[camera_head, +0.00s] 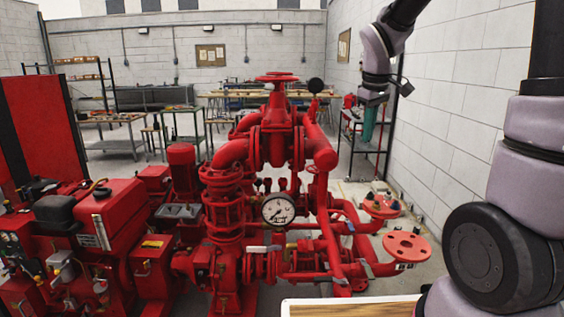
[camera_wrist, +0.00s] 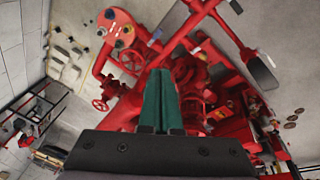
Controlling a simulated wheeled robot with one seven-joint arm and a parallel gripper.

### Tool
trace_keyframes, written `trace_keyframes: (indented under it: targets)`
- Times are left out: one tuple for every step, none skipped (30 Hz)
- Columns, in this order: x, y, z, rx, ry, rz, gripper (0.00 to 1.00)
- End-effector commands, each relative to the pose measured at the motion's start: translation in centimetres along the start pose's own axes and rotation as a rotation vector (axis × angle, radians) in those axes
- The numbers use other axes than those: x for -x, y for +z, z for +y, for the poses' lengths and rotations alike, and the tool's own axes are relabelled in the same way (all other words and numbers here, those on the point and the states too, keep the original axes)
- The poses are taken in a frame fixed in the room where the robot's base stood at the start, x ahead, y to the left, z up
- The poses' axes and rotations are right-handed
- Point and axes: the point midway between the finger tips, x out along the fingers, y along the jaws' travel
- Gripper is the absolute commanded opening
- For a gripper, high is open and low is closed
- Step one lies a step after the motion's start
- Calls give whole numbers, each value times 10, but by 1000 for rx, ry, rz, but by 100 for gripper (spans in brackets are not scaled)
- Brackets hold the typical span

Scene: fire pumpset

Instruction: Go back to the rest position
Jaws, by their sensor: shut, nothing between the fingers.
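My gripper (camera_wrist: 161,100) shows in the wrist view as two green fingers side by side, shut with nothing between them. In the head view my arm rises at the right and bends over at the top; the gripper's green fingers (camera_head: 369,124) point down at its end, in front of the right wall. The red fire pumpset (camera_head: 270,150) stands in the middle of the head view, with a white-faced gauge (camera_head: 279,209) at its front. In the wrist view the red pipes and valves (camera_wrist: 190,75) lie beyond the fingers, and no contact with them shows.
A metal shelf (camera_head: 366,143) stands near the right wall, behind the gripper. A wood-topped table (camera_head: 350,308) edge shows at the bottom. Workbenches (camera_head: 115,145) stand at the back left. Open floor shows right of the pumpset.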

Motion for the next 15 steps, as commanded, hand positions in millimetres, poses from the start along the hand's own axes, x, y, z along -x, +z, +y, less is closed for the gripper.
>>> trace_keyframes:
  targets:
    - [21,13,-1,-82,2,38,0]
    - [31,20,-2,-134,0,57,0]
    - [44,30,-5,-204,-5,83,0]
    - [53,38,-7,-255,-9,104,0]
    - [62,46,-9,-306,-14,124,0]
    - [73,55,-13,-373,-23,151,0]
    - [81,63,-16,-423,-30,173,0]
    - [88,71,-19,-473,-38,194,0]
    - [97,81,-23,-539,-51,222,0]
    - [103,88,-27,-586,-61,242,0]
    - [109,95,-31,-632,-73,263,0]
    - [116,104,-36,-690,-88,288,0]
    - [120,110,-39,-730,-99,305,0]
    - [124,116,-43,-768,-111,322,0]
    - [128,123,-47,-814,-126,342,0]
